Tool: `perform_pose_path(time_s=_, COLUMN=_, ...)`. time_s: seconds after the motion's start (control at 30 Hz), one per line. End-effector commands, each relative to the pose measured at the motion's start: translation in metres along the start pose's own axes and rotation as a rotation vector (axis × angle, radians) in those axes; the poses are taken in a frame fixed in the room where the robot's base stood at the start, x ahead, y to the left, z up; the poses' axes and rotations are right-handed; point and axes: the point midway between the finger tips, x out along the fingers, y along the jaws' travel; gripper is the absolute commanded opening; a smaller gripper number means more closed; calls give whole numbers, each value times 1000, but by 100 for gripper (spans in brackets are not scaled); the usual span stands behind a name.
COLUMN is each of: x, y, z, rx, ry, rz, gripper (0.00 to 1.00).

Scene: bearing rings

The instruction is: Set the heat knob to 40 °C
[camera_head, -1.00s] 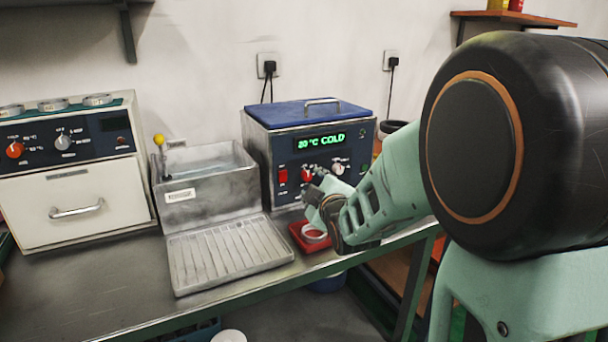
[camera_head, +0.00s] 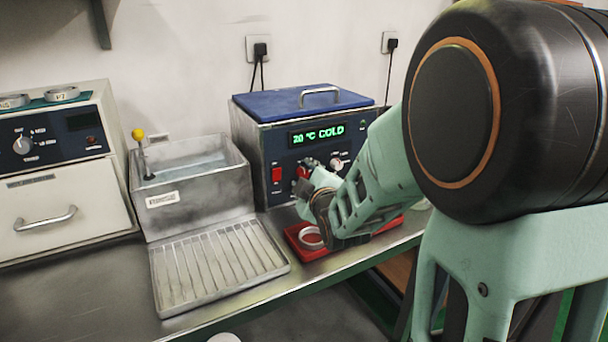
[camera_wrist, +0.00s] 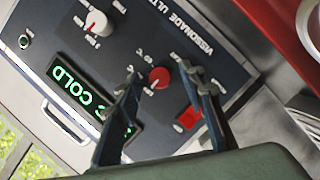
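The heater unit (camera_head: 330,140) with a blue lid stands on the bench, its green display (camera_head: 318,134) reading 20 °C COLD. The red knob (camera_wrist: 159,77) on its front panel has °C markings around it. My gripper (camera_wrist: 160,69) is open, with one finger on each side of the red knob and a visible gap on both sides. A white knob (camera_wrist: 97,23) and a red rocker switch (camera_wrist: 188,118) are on the same panel.
A red tray (camera_head: 296,235) with a pale ring (camera_head: 312,238) lies below my gripper. A metal bath (camera_head: 190,205) with a ribbed drain tray (camera_head: 215,265) stands left of the heater. A cream oven (camera_head: 70,190) is further left. The front bench strip is clear.

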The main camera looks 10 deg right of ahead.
Motion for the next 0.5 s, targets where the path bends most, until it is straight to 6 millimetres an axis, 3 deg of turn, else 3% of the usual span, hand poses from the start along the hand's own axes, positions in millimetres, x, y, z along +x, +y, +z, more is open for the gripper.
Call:
perform_pose_path(time_s=0.1, x=0, y=0, z=0, rx=0, ry=0, rz=0, gripper=36)
perform_pose_path(time_s=0.4, x=0, y=0, z=0, rx=0, ry=0, rz=0, gripper=3)
perform_pose_path(time_s=0.5, x=0, y=0, z=0, rx=0, ry=0, rz=0, gripper=0)
